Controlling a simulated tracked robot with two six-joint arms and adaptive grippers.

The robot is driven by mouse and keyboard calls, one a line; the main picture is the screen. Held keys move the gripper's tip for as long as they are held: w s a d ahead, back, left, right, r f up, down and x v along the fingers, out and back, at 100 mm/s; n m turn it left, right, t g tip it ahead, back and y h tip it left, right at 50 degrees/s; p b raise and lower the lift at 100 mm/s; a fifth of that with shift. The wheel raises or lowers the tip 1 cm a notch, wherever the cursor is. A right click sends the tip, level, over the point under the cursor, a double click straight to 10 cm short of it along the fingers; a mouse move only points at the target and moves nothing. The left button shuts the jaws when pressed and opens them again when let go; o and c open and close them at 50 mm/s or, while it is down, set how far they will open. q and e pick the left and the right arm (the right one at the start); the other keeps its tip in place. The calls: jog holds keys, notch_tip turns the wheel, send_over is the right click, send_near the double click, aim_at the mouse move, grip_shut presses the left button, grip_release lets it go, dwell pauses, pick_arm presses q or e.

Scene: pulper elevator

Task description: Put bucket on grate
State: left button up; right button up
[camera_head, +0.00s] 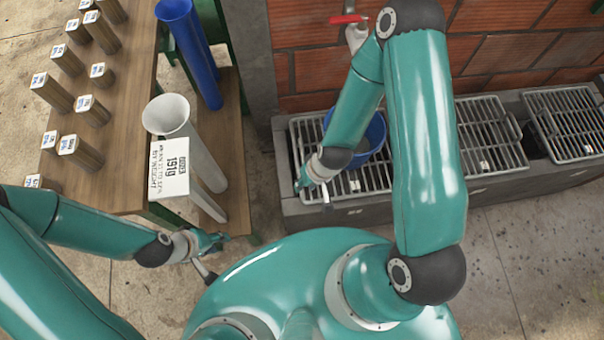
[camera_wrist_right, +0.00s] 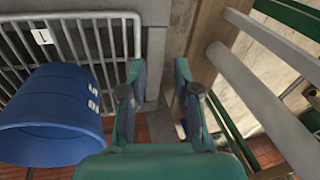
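The blue bucket (camera_head: 376,132) is at the left grate (camera_head: 303,133), partly hidden behind my right arm in the head view. It looks upright and seems to rest on the bars. In the right wrist view the bucket (camera_wrist_right: 45,115) is at the left, beside the grate (camera_wrist_right: 75,45) bars. My right gripper (camera_head: 304,183) is at the grate's left front edge. In the wrist view its fingers (camera_wrist_right: 158,88) are apart with nothing between them, clear of the bucket. My left gripper (camera_head: 214,243) is low beside the wooden bench; its finger opening is unclear.
More grates (camera_head: 488,135) line the stone trough to the right. A red-handled tap (camera_head: 349,19) is on the brick wall above. A bench (camera_head: 125,140) at left carries several wooden blocks. A white funnel-topped tube (camera_head: 166,115), a blue tube (camera_head: 190,50) and a labelled box (camera_head: 170,170) are nearby.

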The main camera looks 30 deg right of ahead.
jog(key=shift+g+y, duration=0.5)
jog(key=shift+y, duration=0.2)
jog(key=s+a, duration=0.2)
jog(key=s, duration=0.1)
jog(key=s+a, duration=0.1)
jog(key=shift+s+a+r, duration=0.2)
jog(key=shift+a+r, duration=0.05)
jog(key=shift+r, duration=0.1)
